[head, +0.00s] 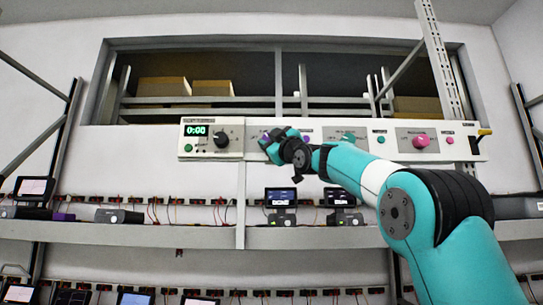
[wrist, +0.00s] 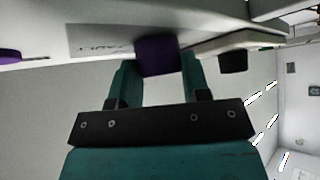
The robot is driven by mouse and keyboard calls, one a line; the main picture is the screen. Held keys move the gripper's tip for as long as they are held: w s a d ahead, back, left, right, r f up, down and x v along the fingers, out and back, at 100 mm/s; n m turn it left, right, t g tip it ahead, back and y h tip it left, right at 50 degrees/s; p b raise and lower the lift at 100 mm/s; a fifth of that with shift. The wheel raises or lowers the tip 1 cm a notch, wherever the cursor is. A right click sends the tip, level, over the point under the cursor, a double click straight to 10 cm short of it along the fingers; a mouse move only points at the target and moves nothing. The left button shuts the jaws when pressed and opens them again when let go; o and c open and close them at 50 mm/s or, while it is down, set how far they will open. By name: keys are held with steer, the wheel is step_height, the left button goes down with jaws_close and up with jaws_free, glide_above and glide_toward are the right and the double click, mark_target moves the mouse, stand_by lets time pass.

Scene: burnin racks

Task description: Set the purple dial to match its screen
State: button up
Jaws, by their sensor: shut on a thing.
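The purple dial (wrist: 158,57) sits on the underside of the panel as the wrist view shows it, between the two fingers of my gripper (wrist: 158,75). The fingers are shut on its sides. In the head view my gripper (head: 272,142) reaches the long white panel (head: 380,128) from the right and covers most of the dial. A dark screen (head: 197,130) with green digits, seemingly 0:00, is at the panel's left end, beside a black dial. I cannot see a separate screen at the purple dial; my gripper hides that area.
On the panel are the black dial (head: 222,140), a purple button (head: 305,138), a teal dial (head: 348,137) and a pink dial (head: 420,141). In the wrist view, the purple button (wrist: 9,56) is at left. A shelf (head: 200,236) with small devices runs below.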

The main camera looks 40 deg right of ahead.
steer(key=m+g+h, duration=0.1)
steer(key=m+h, duration=0.5)
steer(key=m, duration=0.1)
steer(key=m+g+h+b, duration=0.1)
steer(key=m+h, duration=0.5)
steer(key=m, duration=0.1)
steer(key=m+g+h+b, duration=0.1)
steer(key=m+h, duration=0.5)
steer(key=m, duration=0.1)
steer(key=shift+w+a+f+g, duration=0.15)
steer(key=shift+w+a+g, duration=0.15)
steer(key=shift+a, duration=0.1)
steer(key=shift+s+m+g+h, duration=0.1)
steer(key=shift+m+g+h, duration=0.25)
steer(key=shift+m, duration=0.25)
steer(key=o, duration=0.9)
steer(key=shift+b+v, duration=6.55)
steer(key=shift+v, duration=2.1)
